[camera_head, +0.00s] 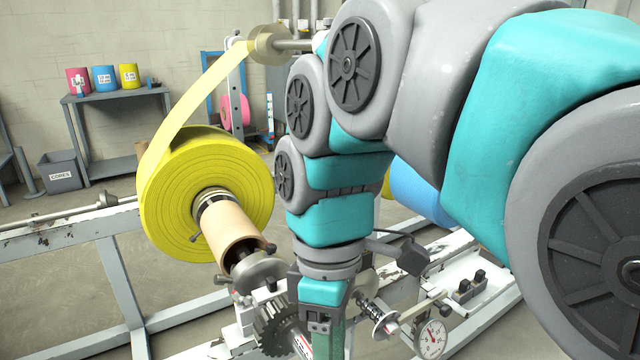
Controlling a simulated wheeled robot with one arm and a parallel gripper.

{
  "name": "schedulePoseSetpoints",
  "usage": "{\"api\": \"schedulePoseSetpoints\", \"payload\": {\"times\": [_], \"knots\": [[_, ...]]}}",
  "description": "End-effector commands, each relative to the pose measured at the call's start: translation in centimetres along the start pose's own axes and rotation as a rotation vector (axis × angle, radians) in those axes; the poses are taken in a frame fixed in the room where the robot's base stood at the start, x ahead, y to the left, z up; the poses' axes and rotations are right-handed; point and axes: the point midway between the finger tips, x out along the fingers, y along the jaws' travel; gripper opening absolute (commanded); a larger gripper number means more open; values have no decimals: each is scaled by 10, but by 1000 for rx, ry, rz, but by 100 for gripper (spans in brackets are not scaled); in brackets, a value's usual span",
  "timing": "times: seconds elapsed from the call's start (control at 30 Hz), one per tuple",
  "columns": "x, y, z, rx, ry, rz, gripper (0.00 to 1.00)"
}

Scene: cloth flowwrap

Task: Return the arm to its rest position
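My arm, in teal and grey, fills the right half of the head view and bends down toward the middle of the machine. My gripper (322,340) is at the bottom centre, pointing down. Its fingertips are cut off by the lower frame edge, so I cannot tell if it is open or holds anything. It is beside a dark gear wheel and just right of the yellow roll's shaft end. The yellow roll (170,200) sits on a brown core (228,232), and a pale yellow web (200,95) runs up from it to a roller (270,45).
A pressure gauge (431,338) and a spring-loaded shaft (372,308) are close right of my gripper. A blue roll (415,190) lies partly hidden behind my arm. The white machine frame (120,285) spans the lower left. A grey shelf (112,98) with coloured tubs stands back left.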

Motion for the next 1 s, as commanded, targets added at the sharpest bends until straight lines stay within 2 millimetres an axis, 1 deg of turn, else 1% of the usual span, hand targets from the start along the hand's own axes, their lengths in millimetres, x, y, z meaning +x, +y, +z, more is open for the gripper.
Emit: {"api": "schedulePoseSetpoints", "payload": {"times": [0.03,0.17,0.27,0.33,0.47,0.6,0.7,0.83,0.9,1.0], "knots": [[6,2,6,44,0,-4,56],[21,9,20,173,9,1,56],[37,13,34,295,14,0,56],[51,17,46,400,21,1,56],[88,19,76,658,30,2,56],[131,16,107,946,41,5,56],[156,11,122,1105,48,6,56],[177,5,134,1235,51,7,56],[182,4,137,1270,55,10,56],[184,3,139,1290,58,11,56]]}}
